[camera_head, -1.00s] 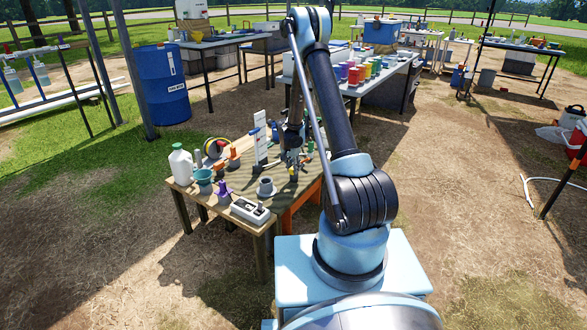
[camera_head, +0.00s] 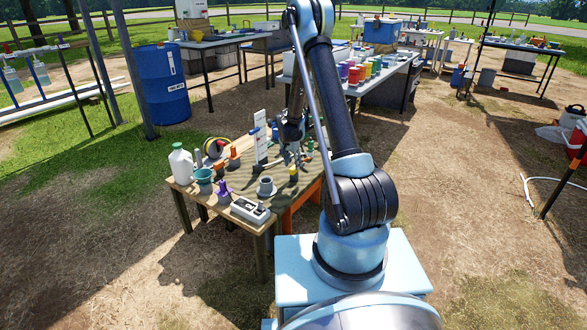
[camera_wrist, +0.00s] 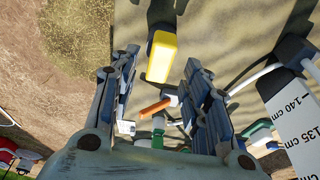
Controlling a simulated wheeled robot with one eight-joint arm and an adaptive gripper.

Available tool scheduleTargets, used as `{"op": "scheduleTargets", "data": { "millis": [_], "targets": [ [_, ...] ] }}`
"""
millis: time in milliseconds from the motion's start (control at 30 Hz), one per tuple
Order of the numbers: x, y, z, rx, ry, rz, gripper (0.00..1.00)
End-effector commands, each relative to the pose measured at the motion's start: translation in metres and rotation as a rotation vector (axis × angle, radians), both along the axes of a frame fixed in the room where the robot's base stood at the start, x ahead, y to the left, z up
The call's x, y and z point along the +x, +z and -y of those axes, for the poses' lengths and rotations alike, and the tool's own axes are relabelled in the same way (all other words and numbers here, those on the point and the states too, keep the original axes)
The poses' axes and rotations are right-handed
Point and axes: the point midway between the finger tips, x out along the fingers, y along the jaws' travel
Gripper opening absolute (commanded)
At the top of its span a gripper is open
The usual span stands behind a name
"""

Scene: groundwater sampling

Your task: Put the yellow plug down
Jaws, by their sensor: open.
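The yellow plug (camera_head: 293,172) stands on the near right part of the wooden table (camera_head: 237,182). In the wrist view the yellow plug (camera_wrist: 162,55) shows just beyond the fingertips, on the table top, with a dark part at its far end. My gripper (camera_head: 290,152) is above the table, over and slightly behind the plug. In the wrist view my gripper (camera_wrist: 163,82) has its two fingers spread wide apart with nothing held between them.
A white centimetre scale (camera_head: 260,136) stands upright left of my gripper. A grey cup-like part (camera_head: 266,187), a white-and-black box (camera_head: 250,209), a purple item (camera_head: 224,192), a teal cup (camera_head: 204,180) and a white jug (camera_head: 180,163) crowd the table.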

Motion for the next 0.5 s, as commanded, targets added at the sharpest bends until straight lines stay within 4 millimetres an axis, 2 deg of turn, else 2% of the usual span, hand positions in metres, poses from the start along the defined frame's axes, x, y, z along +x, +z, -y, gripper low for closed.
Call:
{"op": "scheduleTargets", "data": {
  "millis": [500],
  "targets": [
    [-0.015,0.071,-0.011,0.000,0.000,0.000,0.43]
  ]
}}
